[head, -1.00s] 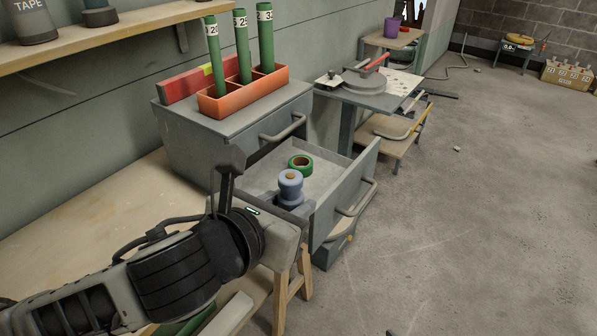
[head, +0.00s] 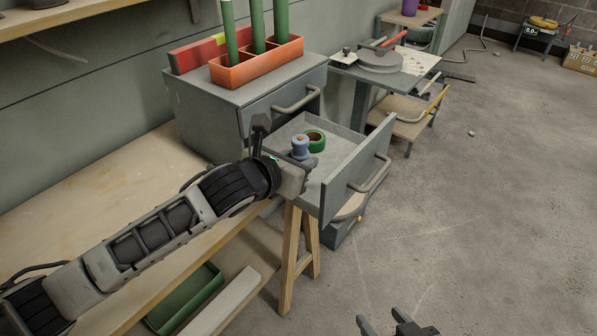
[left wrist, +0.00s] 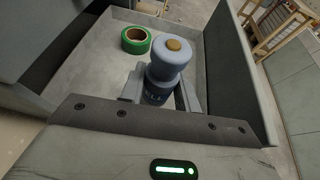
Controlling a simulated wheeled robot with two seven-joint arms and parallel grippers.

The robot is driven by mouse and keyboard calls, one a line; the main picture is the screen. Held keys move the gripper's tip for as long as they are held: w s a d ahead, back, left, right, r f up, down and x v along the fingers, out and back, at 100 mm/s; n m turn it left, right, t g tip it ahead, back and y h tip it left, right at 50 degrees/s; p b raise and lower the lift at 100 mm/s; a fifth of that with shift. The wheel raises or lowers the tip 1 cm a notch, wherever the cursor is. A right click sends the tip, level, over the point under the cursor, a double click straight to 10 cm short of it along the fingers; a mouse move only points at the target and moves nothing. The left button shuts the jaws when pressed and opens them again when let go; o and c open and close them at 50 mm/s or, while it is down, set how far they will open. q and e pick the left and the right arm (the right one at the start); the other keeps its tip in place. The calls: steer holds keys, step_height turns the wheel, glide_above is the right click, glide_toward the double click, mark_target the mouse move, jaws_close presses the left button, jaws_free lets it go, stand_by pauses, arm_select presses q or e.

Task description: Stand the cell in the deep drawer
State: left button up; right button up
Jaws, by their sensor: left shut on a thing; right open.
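The cell (head: 300,146) is a small blue-grey cylinder with a narrower neck and a copper-coloured button on top. In the left wrist view the cell (left wrist: 169,62) stands roughly upright between the fingers. My left gripper (head: 305,160) is shut on it, at or just inside the near side of the open deep drawer (head: 352,165). The drawer floor also shows in the left wrist view (left wrist: 92,72). The cell's lower end is hidden by my gripper, so I cannot tell whether it touches the floor. My right gripper (head: 392,326) is open and empty at the bottom edge, over the floor.
A green tape roll (head: 316,141) lies in the drawer close behind the cell. An orange rack (head: 258,68) with green tubes stands on the cabinet (head: 215,105). The drawer's front panel stands up on the right. A green tray (head: 185,298) lies below the bench.

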arm_select(q)
steer(key=shift+f, duration=1.5)
steer(key=o, duration=1.1)
steer(key=shift+f, duration=0.15)
